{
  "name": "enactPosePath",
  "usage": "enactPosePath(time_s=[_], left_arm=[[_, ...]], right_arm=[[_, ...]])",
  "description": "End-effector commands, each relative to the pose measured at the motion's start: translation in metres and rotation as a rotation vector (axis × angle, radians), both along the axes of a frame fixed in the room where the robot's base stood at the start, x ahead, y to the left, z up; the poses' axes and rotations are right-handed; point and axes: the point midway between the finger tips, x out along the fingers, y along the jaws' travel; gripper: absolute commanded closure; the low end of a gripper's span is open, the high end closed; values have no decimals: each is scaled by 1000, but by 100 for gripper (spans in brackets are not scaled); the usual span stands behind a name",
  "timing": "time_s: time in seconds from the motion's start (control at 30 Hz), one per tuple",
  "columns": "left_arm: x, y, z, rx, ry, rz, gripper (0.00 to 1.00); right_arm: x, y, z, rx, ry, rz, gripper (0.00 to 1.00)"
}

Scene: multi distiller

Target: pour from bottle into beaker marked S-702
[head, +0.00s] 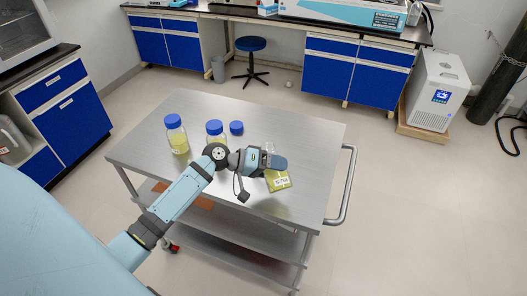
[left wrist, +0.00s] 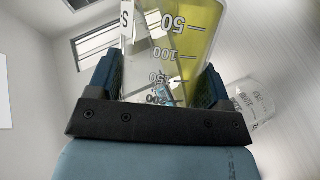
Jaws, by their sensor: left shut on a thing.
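My left gripper (head: 266,161) is shut on a clear graduated beaker (head: 279,181) with yellow liquid in its lower part and a white label. The label's first letter, S, shows in the left wrist view, where the beaker (left wrist: 162,60) sits between the two fingers (left wrist: 158,85), with the liquid line slanting. The rest of the label is too small to read surely. Two bottles with blue caps stand upright on the cart: one at left (head: 177,138) with yellow liquid, one (head: 214,138) partly behind my arm. My right gripper is not in view.
A loose-looking blue cap (head: 236,128) is beside the second bottle. Another clear graduated glass (left wrist: 256,102) shows at right in the left wrist view. The steel cart (head: 315,135) has bare top at right and left. A stool (head: 251,58) and blue cabinets stand behind.

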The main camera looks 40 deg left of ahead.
Motion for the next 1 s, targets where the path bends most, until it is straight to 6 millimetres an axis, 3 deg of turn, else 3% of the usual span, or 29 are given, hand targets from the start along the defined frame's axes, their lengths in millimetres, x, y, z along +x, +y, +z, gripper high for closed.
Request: enactPosePath(time_s=[0.33, 1.0], left_arm=[[0, 0, -7, -23, 15, 1, 64], [0, -1, -1, -69, 48, 1, 64]], right_arm=[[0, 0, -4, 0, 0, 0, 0], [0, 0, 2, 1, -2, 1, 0]])
